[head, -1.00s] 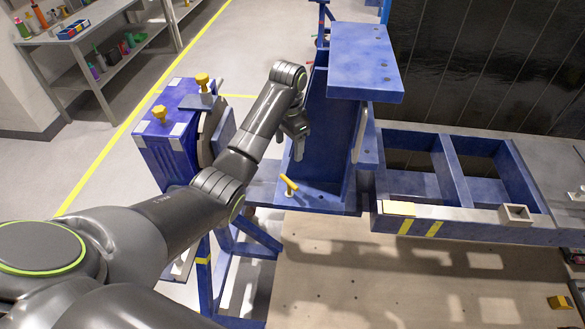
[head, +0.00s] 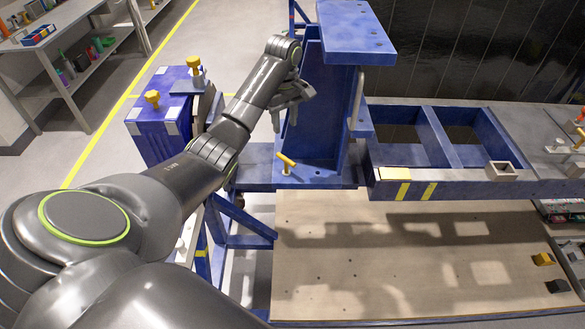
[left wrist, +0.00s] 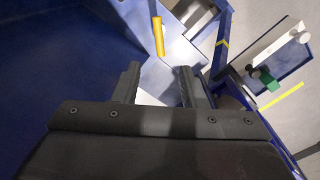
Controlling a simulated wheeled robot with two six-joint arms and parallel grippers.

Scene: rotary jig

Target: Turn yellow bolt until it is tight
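A yellow bolt (head: 286,160) stands tilted on the blue base plate at the foot of the blue upright bracket. It also shows in the left wrist view (left wrist: 158,36), beyond the fingertips. My left gripper (head: 284,116) is above the bolt in the head view, beside the bracket, and does not touch it. Its two fingers (left wrist: 158,84) are spread apart with nothing between them. Two more yellow-headed bolts, one nearer (head: 152,98) and one farther (head: 193,65), are on the blue block at the left. My right gripper is out of view.
The blue bracket (head: 325,110) rises close to the right of my left gripper. A blue frame with open bays (head: 440,150) extends to the right. A wooden board (head: 400,290) lies in front. A grey shelf (head: 75,45) stands at the back left.

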